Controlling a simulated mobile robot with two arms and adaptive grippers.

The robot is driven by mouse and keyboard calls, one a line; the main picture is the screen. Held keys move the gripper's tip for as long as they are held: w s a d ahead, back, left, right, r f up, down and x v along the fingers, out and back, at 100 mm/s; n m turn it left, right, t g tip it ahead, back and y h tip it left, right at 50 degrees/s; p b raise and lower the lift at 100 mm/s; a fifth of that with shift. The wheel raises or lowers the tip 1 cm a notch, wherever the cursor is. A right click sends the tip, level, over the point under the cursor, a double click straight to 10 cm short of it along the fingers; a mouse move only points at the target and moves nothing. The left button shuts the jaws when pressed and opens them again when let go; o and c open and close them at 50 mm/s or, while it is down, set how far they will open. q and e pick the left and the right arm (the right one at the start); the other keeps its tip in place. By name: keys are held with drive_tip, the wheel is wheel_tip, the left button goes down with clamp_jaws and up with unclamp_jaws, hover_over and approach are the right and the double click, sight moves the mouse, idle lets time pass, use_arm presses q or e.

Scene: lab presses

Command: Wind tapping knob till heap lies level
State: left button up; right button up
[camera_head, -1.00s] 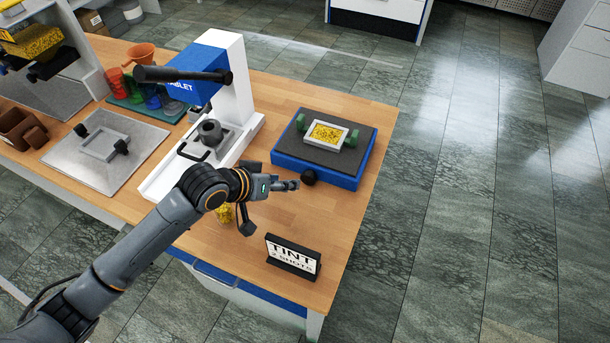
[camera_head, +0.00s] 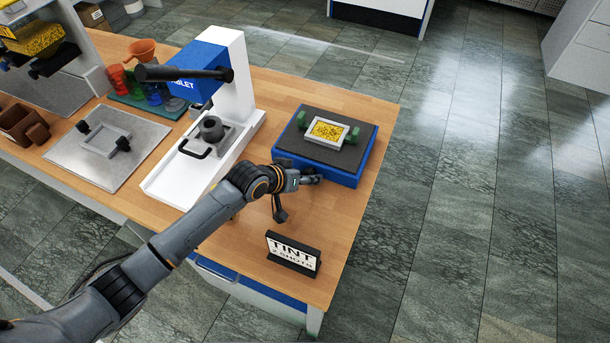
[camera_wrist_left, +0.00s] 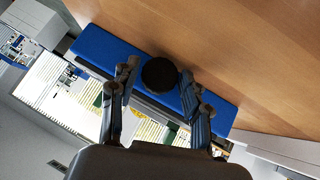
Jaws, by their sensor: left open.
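The blue tapping base with a dark grey top (camera_head: 352,155) stands on the bench's right end. On it lies a light grey frame (camera_head: 345,143) with green grips, holding a yellow heap (camera_head: 328,130); I cannot tell if the heap is level. The round black knob (camera_wrist_left: 159,74) is on the blue front face (camera_wrist_left: 110,47) in the left wrist view. My left gripper (camera_head: 318,180) is at that front face, and in the left wrist view its open fingers (camera_wrist_left: 158,84) stand either side of the knob. My right gripper is not in view.
A TINT sign (camera_head: 293,253) stands near the front edge, close below my left arm. A white and blue tablet press (camera_head: 240,90) stands left of the base. A metal plate (camera_head: 75,165) with a second frame lies further left.

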use_arm(q)
drive_tip(key=c, duration=0.9)
drive_tip(key=shift+o, duration=0.2)
drive_tip(key=shift+d+r+y+p, duration=0.1)
drive_tip(key=shift+r+y+p, duration=0.25)
drive_tip(key=shift+p, duration=0.75)
drive_tip(key=shift+s+d+f+m+t+y+p, duration=0.1)
drive_tip(key=shift+m+t+y+p, duration=0.2)
drive_tip(key=shift+m+y+p, duration=0.35)
drive_tip(key=shift+d+f+m+t+y+p, duration=0.1)
drive_tip(key=shift+m+t+y+p, duration=0.2)
drive_tip(key=shift+y+p, duration=0.4)
drive_tip(key=shift+f+m+t+y, duration=0.1)
drive_tip(key=shift+m+t+y, duration=0.2)
drive_tip(key=shift+y, duration=0.2)
drive_tip(key=o, duration=0.9)
drive_tip(key=shift+c, duration=0.2)
